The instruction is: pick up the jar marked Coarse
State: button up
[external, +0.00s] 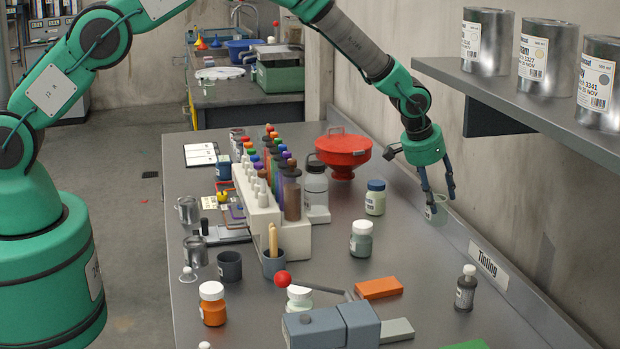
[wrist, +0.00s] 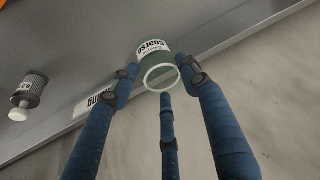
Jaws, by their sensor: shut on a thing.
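The jar marked Coarse (wrist: 153,48) shows in the wrist view, greenish with a white label and a pale ring at its near end. In the external view the jar (external: 437,215) is partly hidden at the bench's wall side. My gripper (external: 439,198) reaches down over it, with its dark blue fingers around it. In the wrist view my gripper (wrist: 160,82) is shut on the jar. I cannot tell whether the jar's base touches the bench.
The grey bench (external: 410,260) holds a green-grey jar (external: 361,239), a blue-lidded jar (external: 375,197) and a small dark bottle (external: 466,288). A wall shelf (external: 520,95) with metal cans overhangs on the right. A "Tinting" sign (external: 488,266) stands along the wall edge.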

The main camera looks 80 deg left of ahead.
jog(key=shift+r, duration=1.05)
